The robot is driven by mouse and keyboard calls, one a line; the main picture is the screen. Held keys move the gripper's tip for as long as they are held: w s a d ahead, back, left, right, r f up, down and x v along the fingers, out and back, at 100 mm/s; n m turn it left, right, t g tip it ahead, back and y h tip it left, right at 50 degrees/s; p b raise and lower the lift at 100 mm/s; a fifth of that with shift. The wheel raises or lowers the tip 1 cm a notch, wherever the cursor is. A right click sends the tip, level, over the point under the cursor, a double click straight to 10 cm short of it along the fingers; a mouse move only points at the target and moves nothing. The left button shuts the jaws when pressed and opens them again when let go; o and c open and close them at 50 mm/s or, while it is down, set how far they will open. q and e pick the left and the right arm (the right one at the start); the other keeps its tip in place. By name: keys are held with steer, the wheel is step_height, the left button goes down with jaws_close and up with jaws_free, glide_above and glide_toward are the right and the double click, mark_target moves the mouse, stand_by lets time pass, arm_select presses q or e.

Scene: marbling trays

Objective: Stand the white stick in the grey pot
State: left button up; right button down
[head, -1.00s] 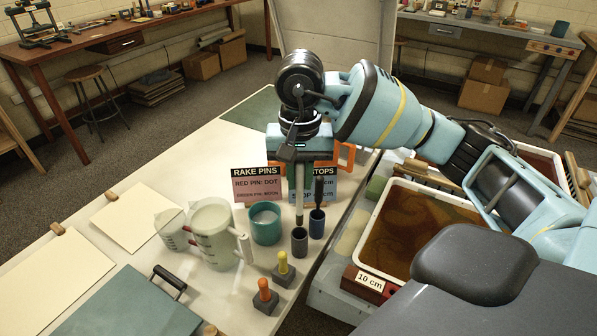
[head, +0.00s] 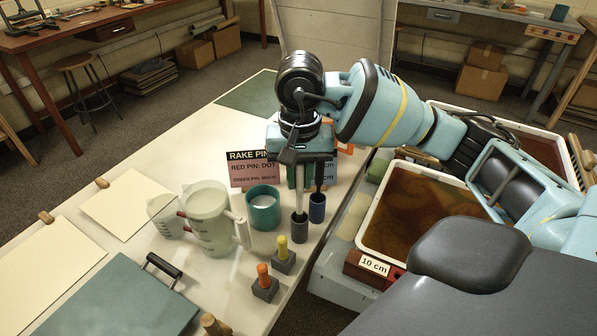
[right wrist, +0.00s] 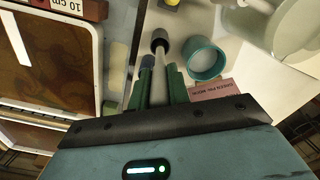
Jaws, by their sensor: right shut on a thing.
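The white stick (head: 300,200) is upright in my right gripper (head: 302,180), which is shut on its upper part. The stick's lower end meets the mouth of the grey pot (head: 299,231) and appears to be inside its rim; how deep it reaches is hidden. In the right wrist view, the stick (right wrist: 159,88) runs between the green fingers (right wrist: 160,78) toward the grey pot (right wrist: 160,36). The pot stands upright on the white table. My left gripper is not in view.
A dark blue pot (head: 317,210) holding a dark tool stands close on the right. A teal cup (head: 263,210), jugs (head: 207,225) and a sign (head: 240,171) are nearby. A brown-filled tray (head: 368,215) lies right.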

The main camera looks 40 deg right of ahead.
mark_target(300, 190)
steer(key=shift+f+b, duration=1.25)
steer(key=shift+f, duration=0.85)
steer(key=c, duration=1.6)
jaws_free()
steer(key=o, duration=0.4)
steer(key=shift+c, duration=0.2)
steer(key=shift+o, duration=0.3)
steer(key=o, duration=0.4)
